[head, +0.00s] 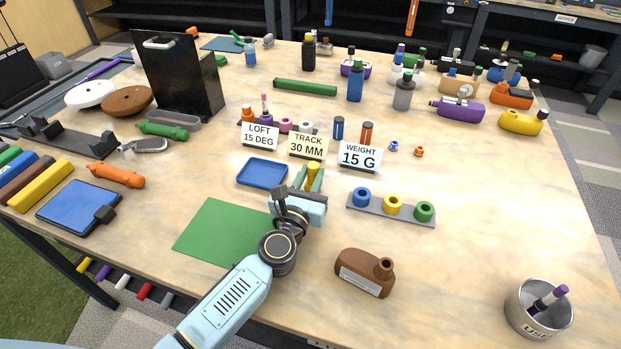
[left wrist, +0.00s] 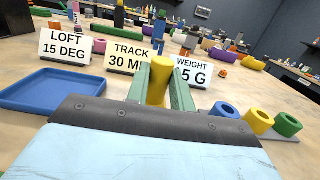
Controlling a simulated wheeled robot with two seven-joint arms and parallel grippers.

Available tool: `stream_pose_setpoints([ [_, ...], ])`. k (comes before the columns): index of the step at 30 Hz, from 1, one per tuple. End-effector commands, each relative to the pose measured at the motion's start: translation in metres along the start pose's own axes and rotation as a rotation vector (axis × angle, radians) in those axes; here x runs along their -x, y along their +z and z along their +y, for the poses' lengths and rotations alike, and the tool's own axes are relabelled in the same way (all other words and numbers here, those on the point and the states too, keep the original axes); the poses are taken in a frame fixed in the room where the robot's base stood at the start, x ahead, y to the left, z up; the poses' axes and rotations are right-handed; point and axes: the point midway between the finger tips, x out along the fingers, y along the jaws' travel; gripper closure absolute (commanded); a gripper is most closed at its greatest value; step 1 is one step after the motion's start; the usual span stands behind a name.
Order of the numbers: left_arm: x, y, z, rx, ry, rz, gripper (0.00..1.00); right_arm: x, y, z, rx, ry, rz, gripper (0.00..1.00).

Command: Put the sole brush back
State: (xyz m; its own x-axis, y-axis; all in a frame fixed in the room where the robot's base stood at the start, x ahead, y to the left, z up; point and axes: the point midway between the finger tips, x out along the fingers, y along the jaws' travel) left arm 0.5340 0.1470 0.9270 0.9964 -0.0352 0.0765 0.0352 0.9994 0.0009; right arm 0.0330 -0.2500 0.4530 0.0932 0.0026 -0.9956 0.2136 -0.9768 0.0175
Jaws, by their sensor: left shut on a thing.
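My left gripper (head: 312,178) is over the middle of the table, behind the green mat and right of the blue tray. Its green fingers are shut on a yellow cylindrical thing (head: 313,168), which also shows between the fingers in the left wrist view (left wrist: 160,75). Only its upper part shows; its lower end is hidden, and I cannot tell for sure that it is the sole brush. A grey holder (head: 408,215) with blue, yellow and green rings lies to the right. A metal cup (head: 525,318) with a purple-ended stick inside stands at the front right. My right gripper is not in view.
The blue tray (head: 264,172) and green mat (head: 215,232) lie left of the gripper. LOFT (head: 260,136), TRACK (head: 307,145) and WEIGHT (head: 360,156) signs stand just behind. A brown bottle (head: 362,272) lies in front. The right side has bare table.

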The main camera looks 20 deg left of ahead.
Motion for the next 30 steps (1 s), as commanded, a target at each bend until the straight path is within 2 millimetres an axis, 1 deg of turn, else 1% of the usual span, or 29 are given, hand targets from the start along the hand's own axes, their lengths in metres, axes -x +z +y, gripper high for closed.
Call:
stream_pose_setpoints([
  [6,0.0,-0.004,0.0,0.001,0.0,-0.001,1.0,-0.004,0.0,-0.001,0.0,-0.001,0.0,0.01],
  [7,0.0,-0.004,0.0,0.001,0.0,0.0,0.76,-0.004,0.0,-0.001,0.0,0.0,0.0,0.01],
  [12,0.0,-0.003,0.0,0.001,0.0,0.0,0.55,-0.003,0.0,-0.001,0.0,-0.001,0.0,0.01],
  [20,0.0,-0.002,0.0,0.001,0.0,0.0,0.55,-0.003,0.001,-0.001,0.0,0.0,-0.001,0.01],
  [23,0.0,0.001,0.0,0.0,0.0,0.0,0.55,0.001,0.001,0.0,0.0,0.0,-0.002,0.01],
  [26,0.011,-0.001,0.0,0.001,0.0,0.002,0.55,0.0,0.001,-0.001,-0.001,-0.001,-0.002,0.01],
  [30,0.039,-0.001,0.0,0.003,-0.001,0.004,0.55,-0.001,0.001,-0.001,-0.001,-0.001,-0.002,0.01],
])
